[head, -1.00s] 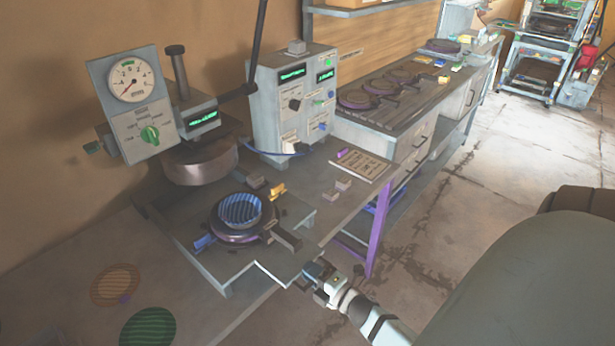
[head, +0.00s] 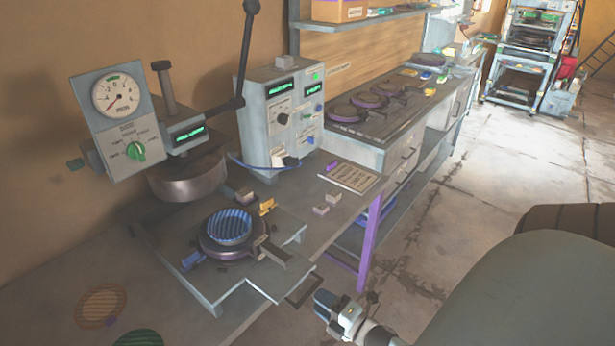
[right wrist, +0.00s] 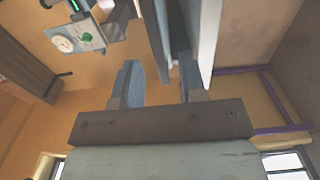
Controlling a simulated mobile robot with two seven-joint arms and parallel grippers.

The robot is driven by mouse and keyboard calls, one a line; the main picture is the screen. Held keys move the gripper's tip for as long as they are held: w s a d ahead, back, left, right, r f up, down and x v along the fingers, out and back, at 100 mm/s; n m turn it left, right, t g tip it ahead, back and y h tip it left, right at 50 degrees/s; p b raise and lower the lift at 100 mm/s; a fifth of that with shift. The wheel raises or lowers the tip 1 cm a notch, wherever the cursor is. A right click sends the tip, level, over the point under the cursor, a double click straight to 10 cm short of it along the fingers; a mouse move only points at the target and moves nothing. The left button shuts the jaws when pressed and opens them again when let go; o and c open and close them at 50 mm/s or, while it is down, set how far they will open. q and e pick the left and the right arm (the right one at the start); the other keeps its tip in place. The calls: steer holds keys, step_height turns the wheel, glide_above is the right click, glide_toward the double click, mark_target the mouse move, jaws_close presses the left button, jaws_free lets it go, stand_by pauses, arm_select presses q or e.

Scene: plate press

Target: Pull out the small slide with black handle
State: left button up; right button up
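The press base (head: 205,285) is a grey plate on the bench below the gauge. A round dark dish with a blue ribbed disc (head: 229,226) sits on it. A thin black loop handle (head: 303,290) shows at the base's right front edge; the slide it belongs to is hard to make out. My right gripper (head: 322,302) is just right of and below this handle, apart from it in the head view. In the right wrist view its two fingers (right wrist: 158,85) are spread, with grey metal edges beyond them. My left gripper is not in view.
The press head with its gauge (head: 116,95) and a long lever (head: 243,60) stand behind. A grey control box (head: 282,115) is beside it. Small blocks (head: 321,210) and a notepad (head: 348,177) lie on the bench. A purple table leg (head: 370,240) stands behind my right gripper.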

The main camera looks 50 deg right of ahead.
steer(key=s, duration=0.7)
steer(key=shift+s+d+b, duration=0.25)
steer(key=shift+b, duration=0.2)
